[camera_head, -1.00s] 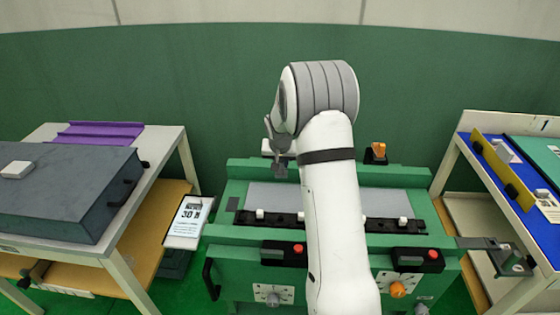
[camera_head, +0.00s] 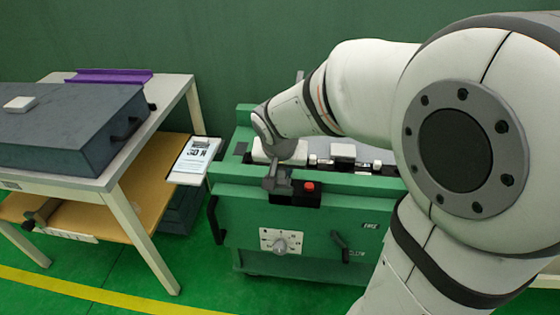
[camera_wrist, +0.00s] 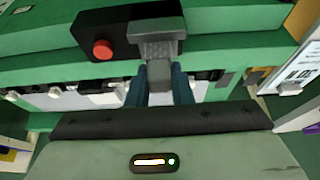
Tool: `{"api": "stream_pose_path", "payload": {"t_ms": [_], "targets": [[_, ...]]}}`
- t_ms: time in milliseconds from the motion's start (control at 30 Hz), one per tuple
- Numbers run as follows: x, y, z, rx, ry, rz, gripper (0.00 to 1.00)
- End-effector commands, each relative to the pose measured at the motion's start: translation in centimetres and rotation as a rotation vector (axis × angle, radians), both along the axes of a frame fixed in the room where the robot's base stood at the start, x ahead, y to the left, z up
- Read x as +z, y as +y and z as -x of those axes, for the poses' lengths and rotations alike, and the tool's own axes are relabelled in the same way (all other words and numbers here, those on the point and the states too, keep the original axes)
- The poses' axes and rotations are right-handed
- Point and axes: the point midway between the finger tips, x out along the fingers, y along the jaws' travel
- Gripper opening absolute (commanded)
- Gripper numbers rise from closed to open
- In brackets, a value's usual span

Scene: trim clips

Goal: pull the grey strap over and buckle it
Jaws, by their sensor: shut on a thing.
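The green bench (camera_head: 330,203) stands in the middle of the head view. A black buckle block (camera_head: 298,198) with a red button (camera_head: 310,187) sits at its front edge; the block also shows in the wrist view (camera_wrist: 120,38). My gripper (camera_wrist: 160,72) has its dark blue fingers closed on the grey strap's end. The strap's wide grey tongue (camera_wrist: 157,38) juts past the fingers and overlaps the block's end beside the button. In the head view the tongue (camera_head: 275,183) is at the block's left end. I cannot tell whether it is latched. The rest of the strap is hidden.
A table (camera_head: 172,101) with a dark grey case (camera_head: 60,130) stands to the left. A printed white card (camera_head: 194,160) is between table and bench. My arm covers the bench's right side. White pieces (camera_head: 343,150) lie on the bench top.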

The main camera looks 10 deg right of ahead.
Motion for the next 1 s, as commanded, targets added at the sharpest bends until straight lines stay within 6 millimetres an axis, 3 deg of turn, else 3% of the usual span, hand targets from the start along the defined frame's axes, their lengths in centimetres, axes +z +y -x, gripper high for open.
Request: {"api": "stream_pose_path", "payload": {"t_ms": [567, 600, 833, 1000], "targets": [[-0.14, 1.01, 1.33, 0.011, 0.01, 0.0, 0.0], [-0.14, 1.04, 1.32, 0.012, 0.009, 0.0, 0.23], [-0.04, 1.09, 1.15, 0.014, 0.004, 0.0, 0.42], [0.01, 1.1, 1.1, 0.016, 0.002, 0.0, 0.42]]}}
